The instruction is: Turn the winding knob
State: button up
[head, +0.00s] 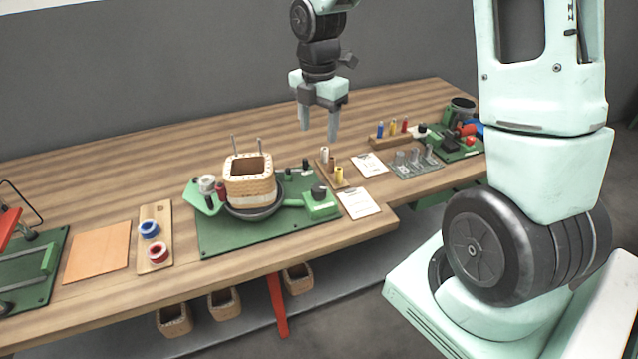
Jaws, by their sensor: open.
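A dark knob (319,191) sits on a green box at the right end of the winding fixture (225,245); I take it for the winding knob. A tan square coil (250,187) stands upright in a dark round holder (256,214) on the same green board, left of the knob. My gripper (318,133) hangs above the table with its fingers pointing down. It is open and empty. In the picture it is above the knob and apart from it.
A board with blue and red rolls (154,240) is at the left. The back of the wooden table (150,165) is clear.

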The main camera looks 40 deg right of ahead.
aim_at(319, 187)
notch_tip(319, 187, down, 18)
jog(key=shift+d+r+p, duration=0.15)
jog(key=shift+r+p, duration=0.1)
jog(key=shift+p, duration=0.3)
